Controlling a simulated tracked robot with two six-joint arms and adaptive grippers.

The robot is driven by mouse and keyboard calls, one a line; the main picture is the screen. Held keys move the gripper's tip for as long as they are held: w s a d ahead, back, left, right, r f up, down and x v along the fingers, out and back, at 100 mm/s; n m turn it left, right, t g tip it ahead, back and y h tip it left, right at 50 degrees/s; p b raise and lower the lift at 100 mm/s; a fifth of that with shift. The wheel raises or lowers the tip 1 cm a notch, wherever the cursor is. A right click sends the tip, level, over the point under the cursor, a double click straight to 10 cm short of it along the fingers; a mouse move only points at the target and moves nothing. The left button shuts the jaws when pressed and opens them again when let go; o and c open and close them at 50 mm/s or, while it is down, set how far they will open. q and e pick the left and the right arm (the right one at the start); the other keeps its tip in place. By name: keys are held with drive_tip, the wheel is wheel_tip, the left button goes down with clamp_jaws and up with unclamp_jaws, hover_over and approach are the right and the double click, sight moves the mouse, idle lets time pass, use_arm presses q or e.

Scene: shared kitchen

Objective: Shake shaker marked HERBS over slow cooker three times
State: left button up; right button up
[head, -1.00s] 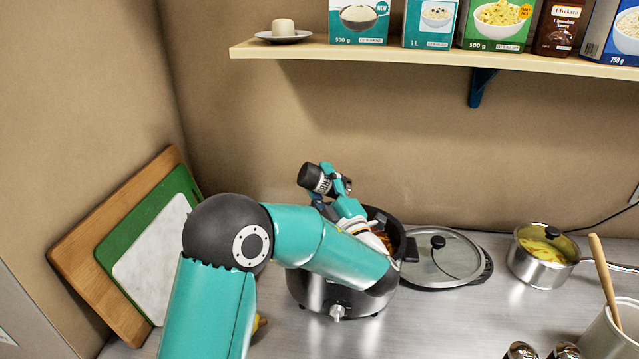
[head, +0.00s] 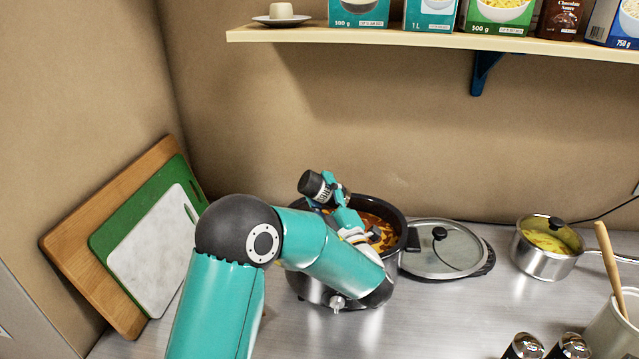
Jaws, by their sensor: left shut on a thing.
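The slow cooker (head: 401,225) is black inside with a steel body. It stands open on the counter with orange-red food in it, and my left arm covers much of its front. My left gripper (head: 333,190) is shut on a shaker (head: 313,185) with a black cap and a dark label with pale letters, only partly readable. The shaker is tilted, cap up to the left, above the cooker's back left rim. My right gripper is not in view.
The glass lid (head: 455,254) lies right of the cooker. Cutting boards (head: 120,240) lean at left. A shelf (head: 400,39) with boxes hangs above.

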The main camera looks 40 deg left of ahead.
sight(321, 178)
use_arm(q)
drive_tip(key=shift+s+r, duration=0.1)
drive_tip(key=shift+r, duration=0.15)
drive_tip(key=shift+r+p, duration=0.3)
drive_tip(key=shift+p, duration=0.05)
wheel_tip(321, 178, up, 3)
drive_tip(key=p, duration=0.2)
drive_tip(key=shift+f+p, duration=0.2)
drive_tip(key=shift+p, duration=0.1)
drive_tip(key=shift+r+b, duration=0.35)
drive_tip(key=shift+b, duration=0.05)
drive_tip(key=shift+r, duration=0.6)
drive_tip(key=shift+f, duration=0.1)
drive_tip(key=shift+f, duration=0.25)
wheel_tip(321, 178, down, 5)
drive_tip(key=b, duration=0.2)
drive_tip(key=shift+r+b, duration=0.15)
drive_tip(key=shift+b, duration=0.2)
